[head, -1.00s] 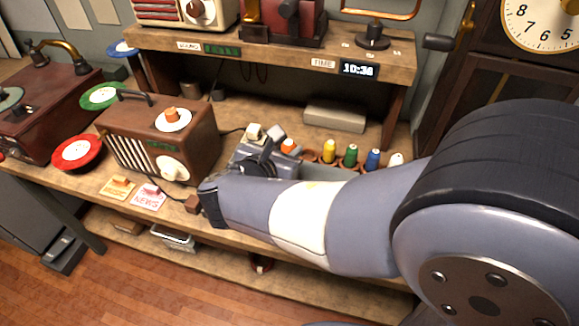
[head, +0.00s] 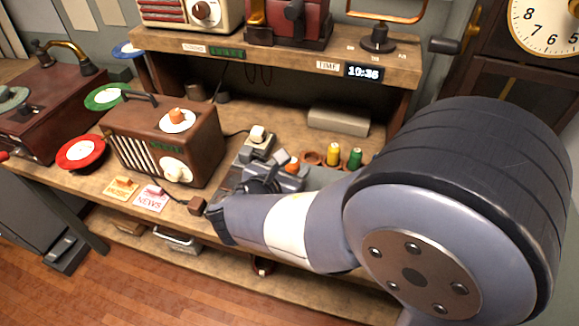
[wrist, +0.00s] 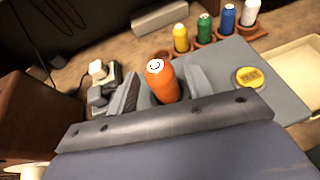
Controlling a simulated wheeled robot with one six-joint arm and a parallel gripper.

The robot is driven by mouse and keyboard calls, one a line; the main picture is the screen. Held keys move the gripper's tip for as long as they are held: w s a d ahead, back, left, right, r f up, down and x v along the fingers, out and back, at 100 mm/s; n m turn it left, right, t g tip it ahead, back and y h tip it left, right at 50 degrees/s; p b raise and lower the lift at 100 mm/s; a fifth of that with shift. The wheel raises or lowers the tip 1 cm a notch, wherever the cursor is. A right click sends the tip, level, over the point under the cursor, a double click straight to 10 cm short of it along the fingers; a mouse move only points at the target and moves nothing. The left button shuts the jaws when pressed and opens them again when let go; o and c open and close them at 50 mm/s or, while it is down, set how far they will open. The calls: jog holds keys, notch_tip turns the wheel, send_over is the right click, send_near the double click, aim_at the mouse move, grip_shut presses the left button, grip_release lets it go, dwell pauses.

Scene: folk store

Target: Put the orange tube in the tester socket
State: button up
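My gripper (wrist: 162,88) is shut on the orange tube (wrist: 162,78), which stands upright between the two grey fingers with a smiley face on its top. In the head view the orange tube (head: 292,164) shows just beyond my gripper (head: 266,168), in front of the tube rack. A flat grey unit (wrist: 285,95) with a yellow round button (wrist: 250,78) lies right of the tube in the wrist view; it may be the tester. I cannot make out its socket, and my gripper and arm hide part of the unit.
The brown rack (wrist: 205,46) holds yellow (wrist: 181,38), green (wrist: 204,27), blue (wrist: 228,18) and white (wrist: 250,12) tubes. A white-knobbed device (head: 258,134) and a brown radio (head: 160,135) stand to the left. A beige tray (wrist: 300,62) is at right. A shelf (head: 270,55) overhangs behind.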

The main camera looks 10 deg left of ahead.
jog(key=shift+r, duration=0.2)
jog(key=v, duration=1.2)
